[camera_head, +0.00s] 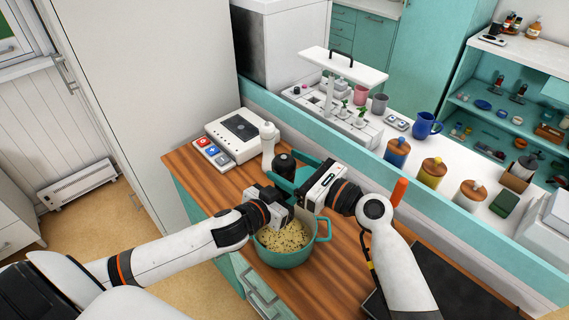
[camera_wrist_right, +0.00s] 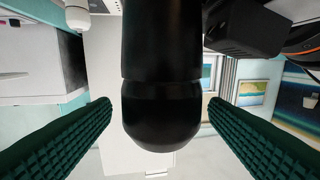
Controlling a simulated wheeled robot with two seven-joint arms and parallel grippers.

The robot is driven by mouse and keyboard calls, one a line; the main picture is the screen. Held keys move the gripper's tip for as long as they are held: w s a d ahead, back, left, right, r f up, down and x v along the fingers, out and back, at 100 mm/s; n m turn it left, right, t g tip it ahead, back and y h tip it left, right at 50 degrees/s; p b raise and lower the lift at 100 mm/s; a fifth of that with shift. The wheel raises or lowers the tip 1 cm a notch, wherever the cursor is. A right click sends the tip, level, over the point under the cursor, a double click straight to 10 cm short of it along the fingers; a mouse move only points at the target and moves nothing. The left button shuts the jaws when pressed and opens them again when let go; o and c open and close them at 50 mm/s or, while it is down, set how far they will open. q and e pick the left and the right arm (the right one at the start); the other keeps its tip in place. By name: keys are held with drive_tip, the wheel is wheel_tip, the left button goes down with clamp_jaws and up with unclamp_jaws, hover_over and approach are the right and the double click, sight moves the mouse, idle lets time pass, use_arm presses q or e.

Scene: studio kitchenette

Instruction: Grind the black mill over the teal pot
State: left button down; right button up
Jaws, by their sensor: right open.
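The teal pot (camera_head: 290,259) stands on the wooden counter with pale, dark-specked food in it. The black mill (camera_head: 284,163) shows its dark top behind my grippers, near the pot's far side; its lower part is hidden. In the right wrist view the black mill (camera_wrist_right: 161,105), with its rounded end, lies between my right gripper's green fingers (camera_wrist_right: 160,125), with a gap on each side. My right gripper (camera_head: 296,176) is open around the mill. My left gripper (camera_head: 270,203) is beside the mill at the pot's far rim; its fingers are hidden, so its hold cannot be seen.
A white bottle-like mill (camera_head: 268,143) stands just behind the black one. A white appliance (camera_head: 240,131) and a panel with coloured buttons (camera_head: 212,151) are at the counter's back left. A ledge with several lidded jars (camera_head: 432,172) runs along the right.

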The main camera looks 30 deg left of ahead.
drive_tip(key=s+d, duration=0.1)
drive_tip(key=d, duration=0.9)
drive_tip(key=shift+s, duration=0.4)
